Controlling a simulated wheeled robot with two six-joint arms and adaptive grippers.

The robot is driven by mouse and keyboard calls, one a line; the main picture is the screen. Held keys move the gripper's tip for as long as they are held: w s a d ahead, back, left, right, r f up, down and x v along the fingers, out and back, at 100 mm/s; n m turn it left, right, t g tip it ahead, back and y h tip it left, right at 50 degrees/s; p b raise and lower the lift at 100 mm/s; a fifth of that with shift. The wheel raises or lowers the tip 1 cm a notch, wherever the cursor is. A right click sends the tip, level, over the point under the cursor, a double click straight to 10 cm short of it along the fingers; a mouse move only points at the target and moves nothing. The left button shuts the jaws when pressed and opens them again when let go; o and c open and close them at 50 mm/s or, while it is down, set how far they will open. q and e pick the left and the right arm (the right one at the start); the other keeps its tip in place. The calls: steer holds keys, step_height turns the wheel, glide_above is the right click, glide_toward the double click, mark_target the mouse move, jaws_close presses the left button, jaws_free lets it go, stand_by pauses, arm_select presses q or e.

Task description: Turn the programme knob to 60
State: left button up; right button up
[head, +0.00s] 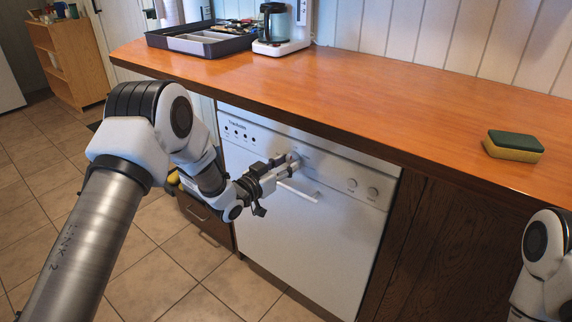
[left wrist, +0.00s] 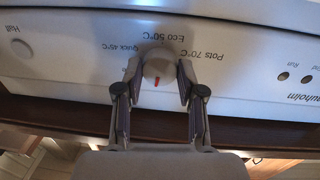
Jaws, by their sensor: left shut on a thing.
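The dishwasher (head: 290,225) has a white front with a control panel under the counter. Its programme knob (left wrist: 158,66) is round and grey, with a red mark at its lower side in the left wrist view. The upside-down labels around it read Eco 50°C, Quick 45°C and Pots 70°C; I see no 60 label. My left gripper (head: 292,160) is at the panel, shut on the knob, one finger on each side (left wrist: 158,80). In the head view the fingers largely cover the knob. My right gripper is out of view.
The door handle (head: 299,192) is just below my left gripper. On the wooden counter (head: 400,105) are a sponge (head: 513,146), a utensil tray (head: 200,38) and a coffee maker (head: 281,30).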

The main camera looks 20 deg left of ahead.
arm_select(q)
steer(key=m, duration=0.5)
steer(key=shift+r, duration=0.1)
steer(key=shift+m+y, duration=0.3)
steer(key=shift+m, duration=2)
steer(key=o, duration=1.1)
steer(key=shift+o, duration=0.2)
steer(key=v, duration=1.2)
